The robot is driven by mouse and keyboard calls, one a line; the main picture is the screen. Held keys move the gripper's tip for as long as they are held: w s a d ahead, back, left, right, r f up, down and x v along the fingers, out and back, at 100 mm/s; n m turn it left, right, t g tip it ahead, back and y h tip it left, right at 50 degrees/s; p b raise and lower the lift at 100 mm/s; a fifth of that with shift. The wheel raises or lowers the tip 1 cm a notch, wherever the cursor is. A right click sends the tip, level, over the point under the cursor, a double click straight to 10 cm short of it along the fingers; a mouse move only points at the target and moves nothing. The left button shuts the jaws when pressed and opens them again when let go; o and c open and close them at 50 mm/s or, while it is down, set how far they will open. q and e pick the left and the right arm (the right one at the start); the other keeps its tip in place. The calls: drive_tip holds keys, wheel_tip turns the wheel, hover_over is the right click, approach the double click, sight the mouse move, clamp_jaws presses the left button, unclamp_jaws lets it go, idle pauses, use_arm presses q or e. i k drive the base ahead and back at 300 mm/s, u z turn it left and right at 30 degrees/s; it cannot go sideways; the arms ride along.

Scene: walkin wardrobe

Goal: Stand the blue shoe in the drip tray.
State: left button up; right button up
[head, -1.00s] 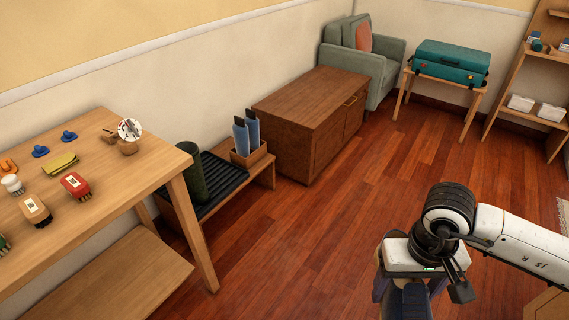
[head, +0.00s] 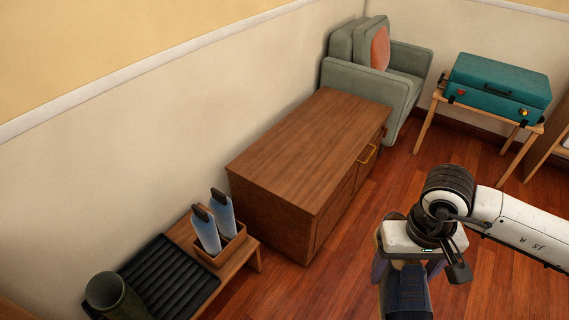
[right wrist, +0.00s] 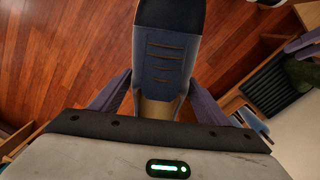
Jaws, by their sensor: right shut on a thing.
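My right gripper (head: 407,268) is shut on a blue shoe (head: 409,292), held above the wooden floor at the lower right of the head view. In the right wrist view the shoe (right wrist: 168,60) sits between the two fingers, with a dark far end and a tan part near the palm. The black ribbed drip tray (head: 172,272) lies on a low wooden bench at the lower left, well apart from the shoe. It also shows in the right wrist view (right wrist: 270,90). A dark green boot (head: 108,292) stands on the tray's near end. My left gripper is not in view.
A wooden box (head: 235,246) with two blue bottle-like things (head: 206,230) stands beside the tray on the bench. A brown cabinet (head: 300,160) is behind it. A green armchair (head: 375,75) and a teal case (head: 498,85) stand farther back. The tray's far half is clear.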

sight(170, 276)
drive_tip(key=i, duration=1.3)
drive_tip(key=u, duration=3.2)
